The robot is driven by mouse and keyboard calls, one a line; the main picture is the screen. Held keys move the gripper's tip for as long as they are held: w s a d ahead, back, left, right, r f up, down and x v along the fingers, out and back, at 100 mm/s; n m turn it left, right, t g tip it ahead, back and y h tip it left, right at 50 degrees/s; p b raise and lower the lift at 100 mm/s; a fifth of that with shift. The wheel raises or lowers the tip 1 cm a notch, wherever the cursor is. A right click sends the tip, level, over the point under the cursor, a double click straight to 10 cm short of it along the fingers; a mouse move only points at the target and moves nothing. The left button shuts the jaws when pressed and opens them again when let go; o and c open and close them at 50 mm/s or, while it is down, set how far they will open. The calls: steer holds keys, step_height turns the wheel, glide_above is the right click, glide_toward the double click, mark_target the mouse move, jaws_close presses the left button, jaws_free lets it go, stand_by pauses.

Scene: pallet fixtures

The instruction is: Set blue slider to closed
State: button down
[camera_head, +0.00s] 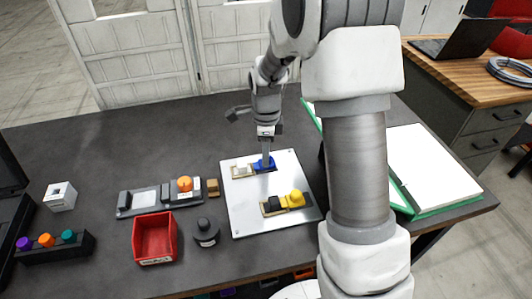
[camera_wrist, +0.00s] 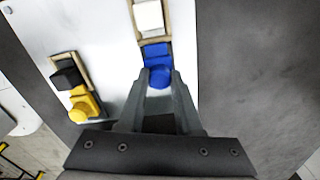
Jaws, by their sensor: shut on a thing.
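The blue slider (camera_head: 262,165) sits in a wooden-edged track on a white plate (camera_head: 240,208). A whitish block (camera_head: 240,171) lies at the other end of that track, to the left in the head view. My gripper (camera_head: 267,156) reaches down from above onto the blue slider. In the wrist view its fingers (camera_wrist: 160,82) are on both sides of the round knob of the blue slider (camera_wrist: 156,55), shut on it. The white block (camera_wrist: 148,16) shows beyond the slider there. The fingers partly hide the knob in the head view.
A yellow slider (camera_head: 296,198) with a black block (camera_head: 273,204) is on the same plate, nearer the front. A red bin (camera_head: 155,238), a black weight-like object (camera_head: 206,232) and a fixture with an orange knob (camera_head: 185,184) stand left. A green-edged white board (camera_head: 430,165) lies right.

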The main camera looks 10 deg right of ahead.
mark_target(259, 165)
stand_by(0.9)
steer(key=shift+a, duration=1)
steer(key=c, duration=0.6)
jaws_free()
steer(key=shift+a, duration=0.1)
step_height(259, 165, up, 18)
steer(key=shift+f+p, duration=0.25)
steer(key=shift+p, duration=0.5)
steer(key=shift+s, duration=0.1)
